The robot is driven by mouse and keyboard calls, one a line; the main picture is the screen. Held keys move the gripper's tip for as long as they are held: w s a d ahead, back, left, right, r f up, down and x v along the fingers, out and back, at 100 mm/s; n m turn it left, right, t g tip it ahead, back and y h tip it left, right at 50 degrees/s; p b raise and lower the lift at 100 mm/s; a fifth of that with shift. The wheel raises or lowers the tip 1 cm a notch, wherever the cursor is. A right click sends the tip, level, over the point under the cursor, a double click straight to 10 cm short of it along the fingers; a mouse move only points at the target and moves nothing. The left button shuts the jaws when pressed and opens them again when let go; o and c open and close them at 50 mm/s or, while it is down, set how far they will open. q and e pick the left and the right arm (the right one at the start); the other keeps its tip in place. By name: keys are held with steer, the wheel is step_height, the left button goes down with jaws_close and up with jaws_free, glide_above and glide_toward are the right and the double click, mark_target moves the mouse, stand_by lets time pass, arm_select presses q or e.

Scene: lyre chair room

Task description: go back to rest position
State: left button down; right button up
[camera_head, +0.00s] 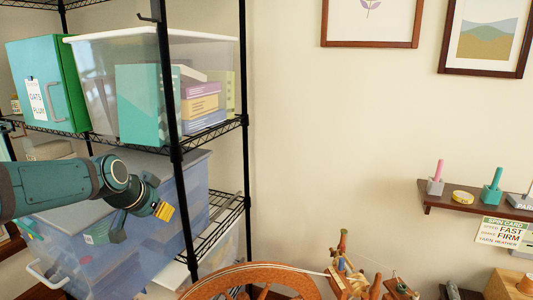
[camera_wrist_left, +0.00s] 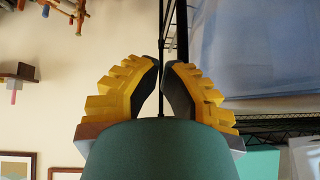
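My left arm reaches in from the left in the head view, in front of the wire shelf. Its left gripper (camera_head: 163,210), with yellow fingers, is in front of a blue-grey lidded bin (camera_head: 185,180). In the left wrist view the tips of the left gripper (camera_wrist_left: 161,66) are almost together, with a thin gap and nothing held between them. The view there is upside down, with a black shelf post behind the fingers. My right gripper is not in view.
A black wire shelf (camera_head: 176,155) holds a clear bin (camera_head: 92,70) and a green box (camera_head: 45,85). A spinning wheel (camera_head: 250,275) stands low in the middle. A small wall shelf (camera_head: 455,196) with spools is at right.

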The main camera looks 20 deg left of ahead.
arm_select(q)
steer(key=w+d+f+g+h+b, duration=0.1)
steer(key=d+f+g, duration=0.1)
steer(key=d+f, duration=0.85)
steer(key=w+d+f+g+h+b, duration=0.1)
steer(key=d+f, duration=0.4)
steer(key=f, duration=1)
steer(key=s+d+f+n+g+h+b, duration=0.1)
steer(key=s+d+f, duration=0.7)
steer(key=f, duration=0.2)
steer(key=s+d+f+n+g+h+b, duration=0.1)
steer(key=s+d+f+n+g+b, duration=0.1)
steer(key=s+d+f, duration=0.6)
step_height(320, 180, down, 3)
steer(key=shift+s+d+f+g, duration=0.2)
steer(key=shift+s+d+g, duration=0.15)
steer(key=shift+s, duration=0.2)
